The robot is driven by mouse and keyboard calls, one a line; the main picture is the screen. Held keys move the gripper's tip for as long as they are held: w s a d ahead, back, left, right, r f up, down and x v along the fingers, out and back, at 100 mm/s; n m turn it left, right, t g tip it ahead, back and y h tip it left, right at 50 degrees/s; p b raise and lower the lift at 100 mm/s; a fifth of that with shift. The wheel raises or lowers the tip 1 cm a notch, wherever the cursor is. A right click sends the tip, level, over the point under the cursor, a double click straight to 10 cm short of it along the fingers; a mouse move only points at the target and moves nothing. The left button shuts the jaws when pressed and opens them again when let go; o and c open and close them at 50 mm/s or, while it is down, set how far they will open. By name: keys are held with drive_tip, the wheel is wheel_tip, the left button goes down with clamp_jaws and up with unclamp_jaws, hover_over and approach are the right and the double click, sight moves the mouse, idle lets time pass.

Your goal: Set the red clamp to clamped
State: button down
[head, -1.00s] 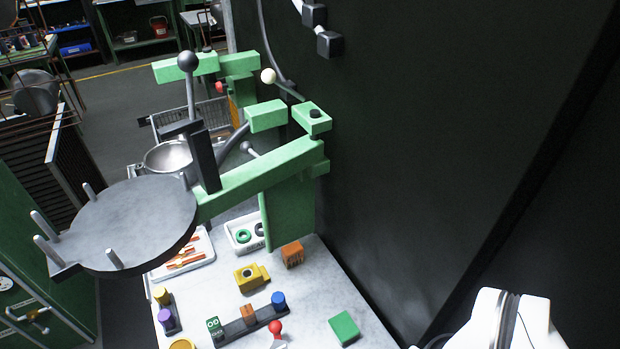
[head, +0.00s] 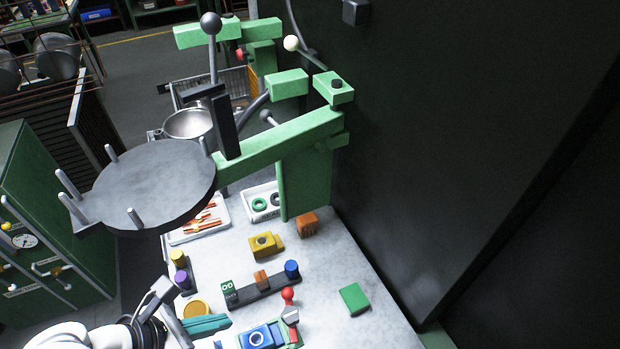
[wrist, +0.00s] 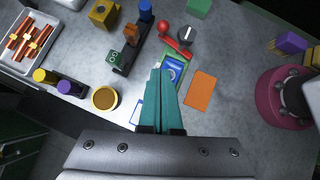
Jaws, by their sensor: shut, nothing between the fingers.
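The red clamp has a red ball handle (head: 288,295) and a grey bracket, and sits at the end of a green base holding a blue card-like piece (head: 260,337). I cannot tell whether the clamp is clamped. My gripper (head: 226,321) has teal fingers, shut and empty, left of the clamp in the head view. In the wrist view the fingertips (wrist: 160,68) appear just below the clamp, hiding part of the green base.
A dark rail (head: 262,290) with coloured blocks and a yellow block (head: 266,245) stand beyond the clamp. A green block (head: 354,298) lies to its right. A round grey plate (head: 150,190) on a green arm overhangs the table's left. An orange card (wrist: 201,90) lies flat nearby.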

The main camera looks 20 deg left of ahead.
drive_tip(key=x, duration=0.9)
drive_tip(key=shift+w+d+f, duration=0.15)
drive_tip(key=shift+f, duration=0.1)
drive_tip(key=shift+w+d+f, duration=0.2)
drive_tip(key=shift+w+d, duration=0.1)
drive_tip(key=shift+w, duration=0.35)
drive_tip(key=shift+w+d+f, duration=0.2)
drive_tip(key=shift+w+d, duration=0.05)
drive_tip(key=shift+w, duration=0.35)
drive_tip(key=shift+w+d+f, duration=0.15)
drive_tip(key=shift+w+d, duration=0.15)
drive_tip(key=shift+w, duration=0.35)
